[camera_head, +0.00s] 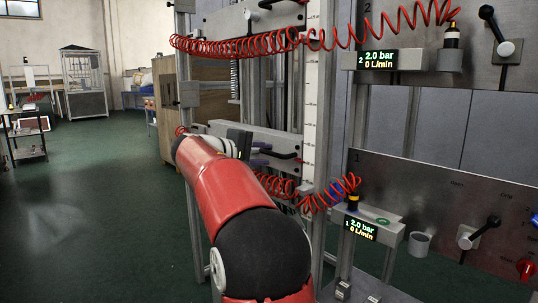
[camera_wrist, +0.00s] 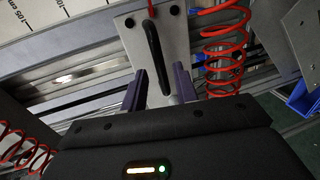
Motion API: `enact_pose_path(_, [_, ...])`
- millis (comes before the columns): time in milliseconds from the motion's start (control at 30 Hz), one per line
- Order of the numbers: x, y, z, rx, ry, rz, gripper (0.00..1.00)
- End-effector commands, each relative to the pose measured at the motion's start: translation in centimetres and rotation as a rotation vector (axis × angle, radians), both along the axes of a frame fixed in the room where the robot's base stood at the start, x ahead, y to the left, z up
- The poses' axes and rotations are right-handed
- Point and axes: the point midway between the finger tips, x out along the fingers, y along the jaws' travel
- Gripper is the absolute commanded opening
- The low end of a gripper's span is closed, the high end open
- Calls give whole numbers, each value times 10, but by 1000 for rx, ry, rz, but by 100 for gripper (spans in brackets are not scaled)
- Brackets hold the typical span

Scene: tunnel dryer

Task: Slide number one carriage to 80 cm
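A grey metal carriage plate (camera_head: 232,131) with a black bar handle (camera_head: 286,155) sits low on the upright frame; I take it for the number one carriage, though no number shows on it. In the wrist view the plate (camera_wrist: 182,42) and handle (camera_wrist: 152,48) are straight ahead. My gripper (camera_wrist: 159,82) has its two purple fingers apart, one on each side of the handle's near end, with gaps visible. In the head view the gripper (camera_head: 259,155) is partly hidden by my arm. A white centimetre scale (camera_head: 316,100) runs up the frame; the wrist view shows its 105 cm mark (camera_wrist: 88,12).
Red coiled hoses (camera_head: 320,198) hang close to the gripper, and another red coil (camera_wrist: 225,45) is right of the plate. The panel marked 1 (camera_head: 440,205) and its 2.0 bar display (camera_head: 360,228) stand at right. Open green floor (camera_head: 100,215) lies left.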

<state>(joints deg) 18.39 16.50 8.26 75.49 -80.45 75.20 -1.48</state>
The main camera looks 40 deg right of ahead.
Motion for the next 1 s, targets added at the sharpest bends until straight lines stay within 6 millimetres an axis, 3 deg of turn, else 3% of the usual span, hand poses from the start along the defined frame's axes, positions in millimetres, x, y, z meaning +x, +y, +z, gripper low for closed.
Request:
enact_pose_path(233, [2,-34,-7,1,0,-1,30])
enact_pose_path(600, [3,-41,-9,1,-1,1,30])
enact_pose_path(833, [3,-41,-9,2,-1,1,1])
enact_pose_path(1000, [3,-40,-9,2,-1,1,0])
